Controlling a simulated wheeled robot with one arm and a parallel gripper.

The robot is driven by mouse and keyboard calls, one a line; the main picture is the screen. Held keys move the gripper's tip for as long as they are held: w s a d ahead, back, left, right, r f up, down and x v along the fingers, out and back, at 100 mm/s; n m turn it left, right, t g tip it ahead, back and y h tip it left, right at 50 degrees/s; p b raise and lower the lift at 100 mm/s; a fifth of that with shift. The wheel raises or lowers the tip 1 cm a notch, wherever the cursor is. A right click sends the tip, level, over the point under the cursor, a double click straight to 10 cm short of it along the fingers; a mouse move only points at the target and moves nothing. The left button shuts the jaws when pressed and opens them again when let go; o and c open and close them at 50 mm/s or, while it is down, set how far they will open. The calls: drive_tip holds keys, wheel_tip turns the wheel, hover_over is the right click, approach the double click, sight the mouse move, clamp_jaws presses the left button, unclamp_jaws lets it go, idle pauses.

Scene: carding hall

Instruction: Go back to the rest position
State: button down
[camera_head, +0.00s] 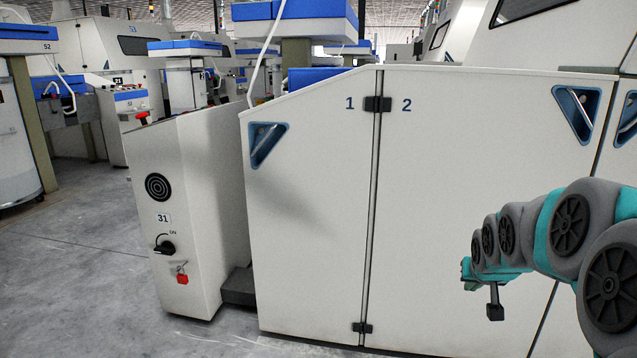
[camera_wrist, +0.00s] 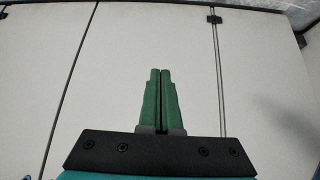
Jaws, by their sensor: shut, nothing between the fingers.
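My arm reaches in from the right edge of the head view, in front of the white machine panels. My gripper is at its far end, mostly hidden by the arm's own links in that view. In the wrist view my gripper (camera_wrist: 159,75) shows two green fingers side by side, closed together with nothing between them. Pale cabinet panels (camera_wrist: 115,60) with dark seams lie beyond the fingertips. I cannot tell the exact gap between the fingers and the panels.
A white cabinet (camera_head: 310,230) with doors marked 1 and 2 fills the middle and right. Left of it stands a control box (camera_head: 195,270) marked 31, with a black rotary switch (camera_head: 165,244) and a red padlock (camera_head: 182,277). Grey floor (camera_head: 70,270) is open at the left.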

drive_tip(key=s+a+f+n+g+y, duration=0.1)
drive_tip(key=s+a, duration=0.5)
drive_tip(key=s, duration=0.6)
drive_tip(key=s+a+f+n+g, duration=0.1)
drive_tip(key=s+a+f+g, duration=0.2)
drive_tip(key=s, duration=0.9)
drive_tip(key=s+a+f+n+g+y, duration=0.1)
drive_tip(key=s+a+g, duration=0.4)
drive_tip(key=s+a, duration=0.6)
drive_tip(key=shift+s+f+n+y, duration=0.3)
drive_tip(key=shift+s+f, duration=0.25)
drive_tip(key=shift+s, duration=0.2)
